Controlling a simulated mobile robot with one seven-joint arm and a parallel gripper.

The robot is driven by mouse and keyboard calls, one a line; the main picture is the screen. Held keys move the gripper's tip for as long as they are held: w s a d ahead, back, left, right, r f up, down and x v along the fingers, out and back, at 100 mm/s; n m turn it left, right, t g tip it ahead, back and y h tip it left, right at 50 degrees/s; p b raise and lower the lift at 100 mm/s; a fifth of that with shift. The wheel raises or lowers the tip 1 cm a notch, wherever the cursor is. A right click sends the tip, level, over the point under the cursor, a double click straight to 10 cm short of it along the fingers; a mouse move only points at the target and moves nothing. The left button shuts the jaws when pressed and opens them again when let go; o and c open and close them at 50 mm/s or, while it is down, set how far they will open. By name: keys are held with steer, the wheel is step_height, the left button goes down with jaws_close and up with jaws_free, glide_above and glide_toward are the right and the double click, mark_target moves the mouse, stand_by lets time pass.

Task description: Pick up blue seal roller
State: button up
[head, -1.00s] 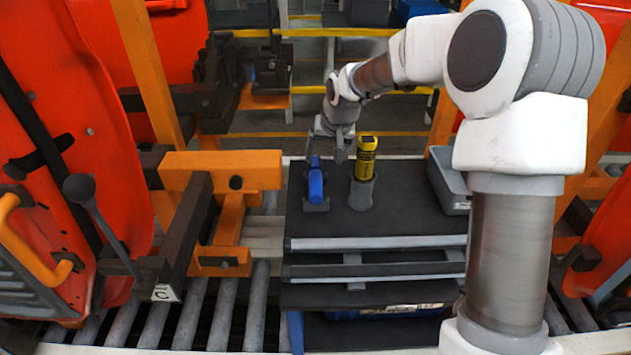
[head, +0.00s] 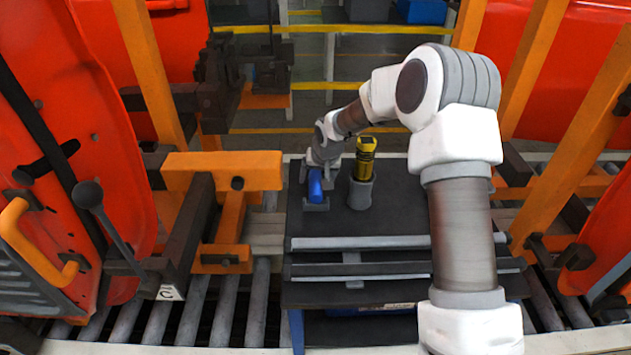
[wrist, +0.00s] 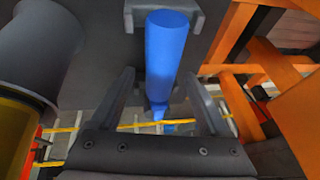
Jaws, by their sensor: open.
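The blue seal roller (head: 315,186) stands in a small dark grey holder (head: 316,206) at the left of the cart top. In the wrist view the blue cylinder (wrist: 172,50) runs down the middle, one end at a grey bracket (wrist: 195,14). My gripper (wrist: 158,74) is open, with one finger on each side of the roller in that picture; gaps show beside it, and contact is not visible. In the head view my gripper is low, right behind the roller, and its fingertips are partly hidden.
A yellow-and-black tool (head: 366,147) stands in a grey cup (head: 360,193) close to the right of the roller; the cup (wrist: 40,45) fills the wrist view's left side. An orange fixture (head: 222,172) stands left of the cart (head: 390,208).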

mark_target(317, 177)
steer(key=shift+c, duration=0.3)
jaws_close()
stand_by(0.3)
step_height(317, 177, up, 10)
steer(key=shift+b, duration=0.65)
steer(key=c, duration=0.6)
jaws_free()
jaws_close()
